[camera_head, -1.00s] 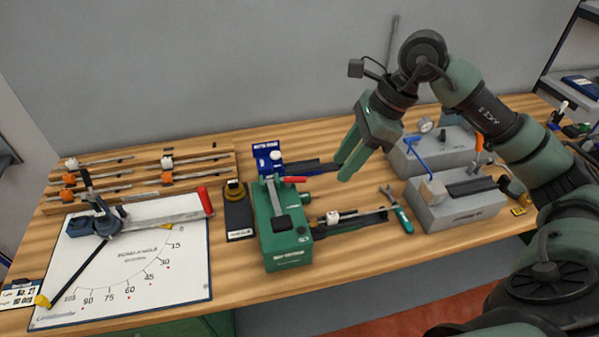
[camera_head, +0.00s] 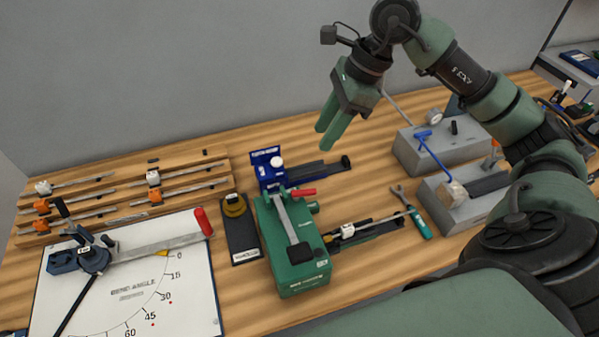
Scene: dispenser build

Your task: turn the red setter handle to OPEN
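A red handle (camera_head: 303,193) sticks out to the right at the top of the green bench device (camera_head: 296,262), beside a grey lever with a black grip. I take it to be the setter handle; no OPEN mark is readable. My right gripper (camera_head: 324,138) hangs above the bench, up and to the right of the red handle and clear of it. Its two green fingers point down and left, with a narrow gap and nothing between them. My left gripper is not in view.
A blue device (camera_head: 272,170) stands right behind the green one. A white angle board (camera_head: 190,290) with a red-ended bar lies left. Grey blocks (camera_head: 425,150) with levers, and a wrench (camera_head: 400,194), lie right. A rack of rods (camera_head: 110,190) is at the back left.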

